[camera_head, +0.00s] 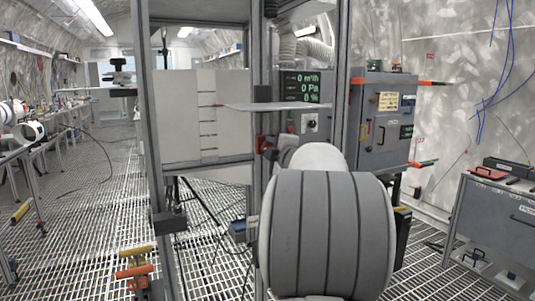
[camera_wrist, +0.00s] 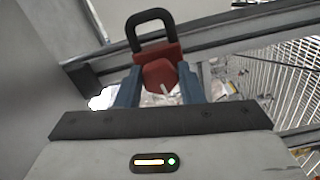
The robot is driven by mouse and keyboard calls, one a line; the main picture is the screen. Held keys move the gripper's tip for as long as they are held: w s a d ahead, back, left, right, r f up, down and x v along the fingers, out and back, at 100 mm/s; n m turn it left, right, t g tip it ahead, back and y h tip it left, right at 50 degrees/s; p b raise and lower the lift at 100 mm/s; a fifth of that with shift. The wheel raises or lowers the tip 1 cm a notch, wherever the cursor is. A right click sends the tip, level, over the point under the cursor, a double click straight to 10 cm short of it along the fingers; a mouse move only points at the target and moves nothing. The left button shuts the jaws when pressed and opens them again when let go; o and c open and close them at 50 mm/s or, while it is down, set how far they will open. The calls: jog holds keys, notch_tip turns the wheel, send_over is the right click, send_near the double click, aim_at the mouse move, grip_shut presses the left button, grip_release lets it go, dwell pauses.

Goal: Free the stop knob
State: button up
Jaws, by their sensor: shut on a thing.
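A red padlock (camera_wrist: 160,72) with a black shackle (camera_wrist: 150,24) is in the wrist view, upper middle. Its shackle points up and away from me. My gripper (camera_wrist: 160,88) has its blue fingers on both sides of the red body and is shut on it. I cannot tell whether the shackle passes through anything. In the head view my own grey arm fills the lower middle and hides the gripper. A small red part (camera_head: 264,144) shows by the frame post there, too small to name surely.
A grey metal frame (camera_head: 258,90) with a pale panel stands before me. A green-lit display (camera_head: 302,86) and a grey cabinet (camera_head: 382,120) are behind it. A grey bench (camera_head: 500,225) stands at right. Grated floor (camera_head: 95,215) is open at left.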

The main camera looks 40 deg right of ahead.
jog(key=shift+a+n, duration=0.1)
jog(key=shift+n, duration=0.2)
jog(key=o, duration=1)
jog(key=v, duration=0.7)
jog(key=shift+s+a+p, duration=0.1)
jog(key=shift+s+p, duration=0.25)
jog(key=shift+p, duration=0.05)
